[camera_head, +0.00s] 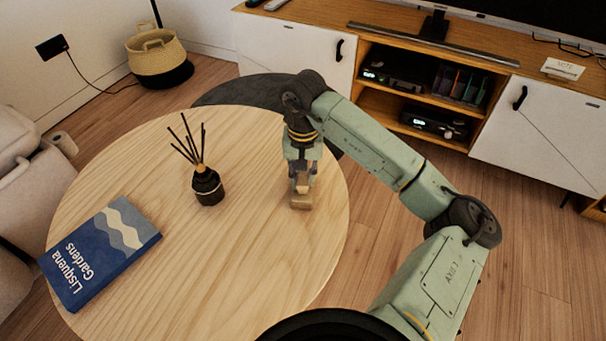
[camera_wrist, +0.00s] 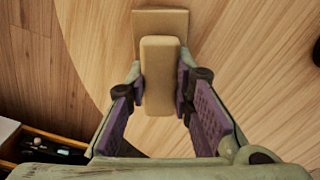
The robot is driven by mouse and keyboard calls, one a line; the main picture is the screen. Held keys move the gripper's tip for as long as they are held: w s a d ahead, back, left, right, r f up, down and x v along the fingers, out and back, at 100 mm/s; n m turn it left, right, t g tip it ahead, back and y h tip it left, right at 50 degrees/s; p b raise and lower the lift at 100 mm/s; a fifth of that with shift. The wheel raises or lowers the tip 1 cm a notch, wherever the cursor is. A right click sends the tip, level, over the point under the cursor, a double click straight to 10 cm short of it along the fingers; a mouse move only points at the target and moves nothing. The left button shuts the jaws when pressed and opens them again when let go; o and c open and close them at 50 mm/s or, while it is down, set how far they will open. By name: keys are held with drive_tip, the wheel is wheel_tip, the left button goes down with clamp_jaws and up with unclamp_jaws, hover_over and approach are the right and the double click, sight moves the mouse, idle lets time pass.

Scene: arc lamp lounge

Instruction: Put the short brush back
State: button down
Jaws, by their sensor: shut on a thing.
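The short brush, as I take it, is a small tan, wood-coloured piece (camera_head: 300,203) on or just above the round wooden table (camera_head: 235,235), near its right side. My gripper (camera_head: 302,178) points down from above and is shut on it. In the wrist view the brush's rounded pale bar (camera_wrist: 160,75) stands between the two purple-padded fingers (camera_wrist: 161,92). A wider flat tan part (camera_wrist: 142,18) shows beyond the bar at the top. I cannot tell whether that part belongs to the brush or is separate. Its underside is hidden.
A dark reed diffuser (camera_head: 207,187) stands left of my gripper. A blue book (camera_head: 98,252) lies at the table's left. A media cabinet (camera_head: 375,50) stands behind, and a basket (camera_head: 158,62) is on the floor at back left. The table's front is clear.

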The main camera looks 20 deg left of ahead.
sight(303, 175)
drive_tip(key=shift+f, duration=0.2)
drive_tip(key=c, duration=1.4)
unclamp_jaws()
drive_tip(key=shift+r, duration=0.1)
wheel_tip(303, 175, up, 12)
drive_tip(key=shift+r, duration=0.1)
